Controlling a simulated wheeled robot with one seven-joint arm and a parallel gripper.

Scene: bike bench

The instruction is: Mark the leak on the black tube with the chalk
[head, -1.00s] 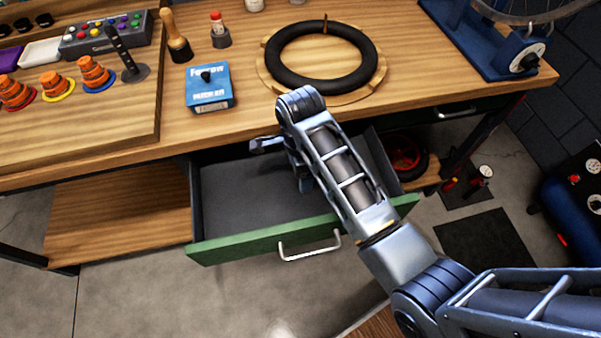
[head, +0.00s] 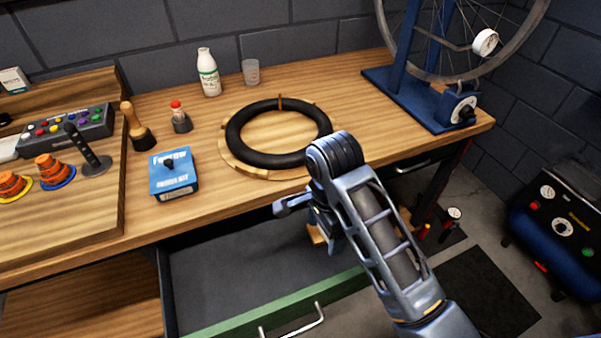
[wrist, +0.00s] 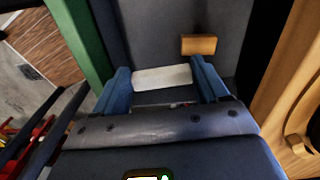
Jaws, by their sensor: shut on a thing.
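The black tube (head: 237,137) lies as a ring on a round wooden board (head: 280,131) on the bench. A small brown upright piece (head: 281,103) shows at its far side. No leak can be made out at this size. My gripper (wrist: 160,88) is shut on the white chalk (wrist: 162,76), which spans between the two blue fingers in the wrist view. In the head view my gripper is over the open drawer (head: 225,275), in front of and below the tube, and my arm hides the chalk.
The drawer's green front (head: 285,308) is pulled out. A tan block (wrist: 198,45) lies in the drawer. A blue box (head: 173,175) stands left of the tube, with a red-topped bottle (head: 180,118) and white bottle (head: 208,75) behind. A blue wheel stand (head: 415,98) is at right.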

